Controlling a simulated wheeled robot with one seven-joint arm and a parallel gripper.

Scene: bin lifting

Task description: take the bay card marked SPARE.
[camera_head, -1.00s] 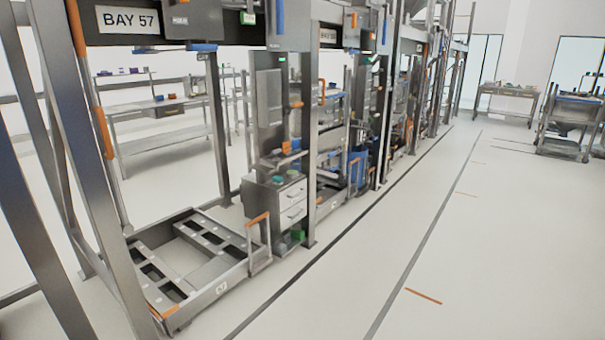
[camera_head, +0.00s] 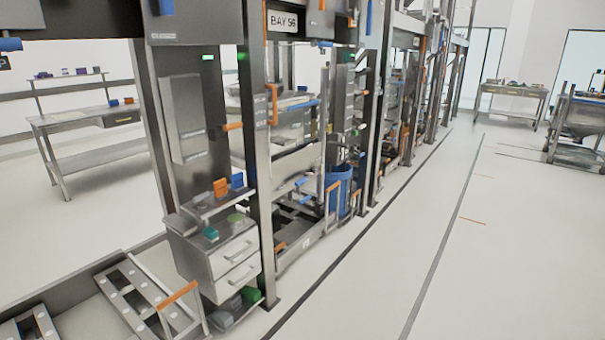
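No card marked SPARE can be made out in the head view. A sign reading BAY 56 (camera_head: 284,22) hangs on the frame at the top centre. Small orange cards or blocks (camera_head: 220,186) and a blue one (camera_head: 237,181) stand on a small shelf above a grey drawer cabinet (camera_head: 222,255); any marking on them is too small to read. My gripper is not in view.
A row of grey bay frames runs away along the left of a dark floor line. A low grey cradle (camera_head: 125,292) with an orange handle (camera_head: 177,296) lies at the lower left. A blue bin (camera_head: 340,190) stands farther along. The aisle floor (camera_head: 500,260) at right is clear.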

